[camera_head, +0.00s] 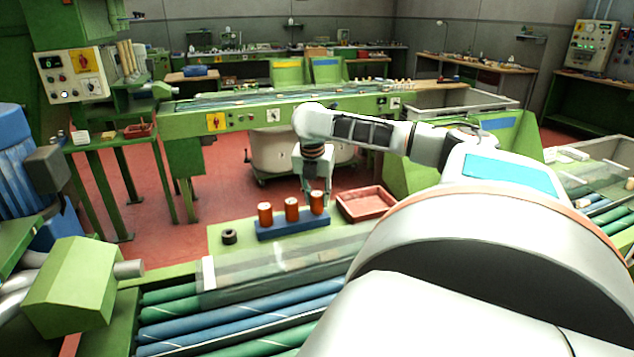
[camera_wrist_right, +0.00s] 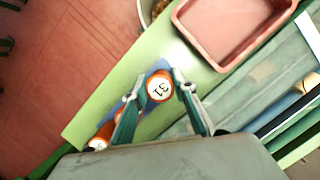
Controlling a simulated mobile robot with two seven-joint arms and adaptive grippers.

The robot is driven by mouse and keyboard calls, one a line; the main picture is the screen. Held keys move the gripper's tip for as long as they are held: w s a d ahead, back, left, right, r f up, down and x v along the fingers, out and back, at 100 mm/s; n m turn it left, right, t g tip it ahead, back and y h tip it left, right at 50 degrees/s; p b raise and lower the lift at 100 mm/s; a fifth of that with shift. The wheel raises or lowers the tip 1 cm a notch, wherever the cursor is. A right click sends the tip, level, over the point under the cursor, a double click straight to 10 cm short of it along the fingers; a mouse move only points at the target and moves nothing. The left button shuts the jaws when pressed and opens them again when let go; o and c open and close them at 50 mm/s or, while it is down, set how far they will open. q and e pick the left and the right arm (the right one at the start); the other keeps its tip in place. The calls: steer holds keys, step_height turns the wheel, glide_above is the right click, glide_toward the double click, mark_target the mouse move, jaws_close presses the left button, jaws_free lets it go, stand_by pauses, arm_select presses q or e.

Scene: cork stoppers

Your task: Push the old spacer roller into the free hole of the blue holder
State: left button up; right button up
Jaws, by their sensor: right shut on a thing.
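The blue holder (camera_head: 292,227) lies on the pale green bench top, and three orange-brown rollers stand upright along it. The left roller (camera_head: 265,214) and the middle roller (camera_head: 291,209) stand free of the gripper. My right gripper (camera_head: 317,197) points down at the right end and is shut on the right roller (camera_head: 317,203). In the wrist view this roller (camera_wrist_right: 159,86) shows a white top marked 31 between the two fingers. It stands at the holder's right end, its top about in line with the others. How deep it sits is hidden. My left gripper is out of view.
A reddish tray (camera_head: 366,204) stands just right of the holder. A small dark ring (camera_head: 229,237) lies to its left. A clear guard (camera_head: 285,262) and blue and green conveyor rollers lie in front. Bare bench top shows around the ring.

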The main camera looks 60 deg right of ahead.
steer(key=shift+f, duration=0.2)
steer(key=o, duration=1.2)
steer(key=v, duration=1.2)
